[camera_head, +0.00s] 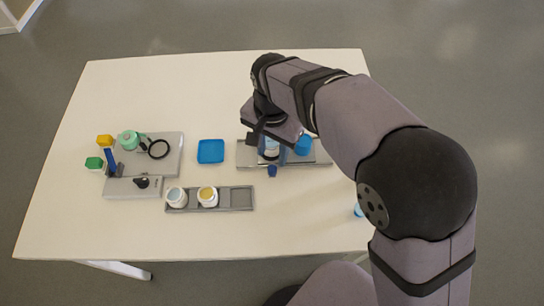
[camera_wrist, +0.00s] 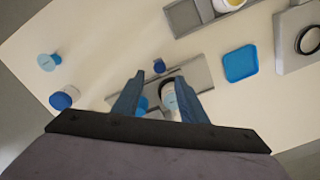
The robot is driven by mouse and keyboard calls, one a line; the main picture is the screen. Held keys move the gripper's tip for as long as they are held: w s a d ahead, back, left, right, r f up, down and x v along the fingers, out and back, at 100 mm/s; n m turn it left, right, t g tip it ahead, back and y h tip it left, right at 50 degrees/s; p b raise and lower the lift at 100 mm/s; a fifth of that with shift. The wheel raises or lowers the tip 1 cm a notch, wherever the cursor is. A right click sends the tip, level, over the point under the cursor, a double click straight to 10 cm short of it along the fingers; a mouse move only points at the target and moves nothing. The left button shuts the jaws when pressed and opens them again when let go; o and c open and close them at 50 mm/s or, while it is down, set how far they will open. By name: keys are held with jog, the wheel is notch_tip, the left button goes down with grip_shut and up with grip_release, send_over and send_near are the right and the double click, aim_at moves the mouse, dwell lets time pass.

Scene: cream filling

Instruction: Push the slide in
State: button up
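My gripper (camera_head: 268,145) is over the grey fixture right of the table's middle, which I take to be the slide's station (camera_head: 320,155). In the wrist view my gripper (camera_wrist: 160,82) is open, its two blue-grey fingers apart. A pale jar (camera_wrist: 168,94) shows between the fingers, close to one of them; contact cannot be told. A small dark-blue knob (camera_head: 272,171) sits at the station's near edge, and it also shows just beyond the fingertips in the wrist view (camera_wrist: 158,66). The gripper hides much of the station, and I cannot tell how far in the slide is.
A blue square mat (camera_head: 211,151) lies left of the station. A grey tray (camera_head: 240,198) with two jars is nearer. A grey fixture (camera_head: 170,143) with a black ring and a green container (camera_head: 128,140) is at left. The far part of the table is clear.

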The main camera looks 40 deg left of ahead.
jog(key=shift+r, duration=0.15)
jog(key=shift+s, duration=0.15)
jog(key=shift+c, duration=1.4)
jog(key=s+a+f+n, duration=0.1)
jog(key=s, duration=0.1)
jog(key=s+a+f+n+p, duration=0.1)
jog(key=s, duration=0.2)
jog(key=s+a+f+n+h, duration=0.1)
jog(key=s, duration=0.2)
jog(key=shift+s+f+t, duration=0.25)
jog(key=shift+t, duration=0.15)
jog(key=shift+w+a+m+t, duration=0.15)
jog(key=shift+w+m+t, duration=0.15)
jog(key=shift+w, duration=0.05)
jog(key=w+r+m, duration=0.1)
jog(key=m, duration=0.2)
jog(key=w+d+m+t+h, duration=0.1)
jog(key=w+m, duration=0.1)
jog(key=m, duration=0.2)
jog(key=w+r+m+t, duration=0.1)
jog(key=w+m, duration=0.1)
jog(key=m, duration=0.2)
jog(key=shift+d+r+h, duration=0.15)
jog(key=shift+r+h, duration=0.15)
jog(key=shift+w+f, duration=0.1)
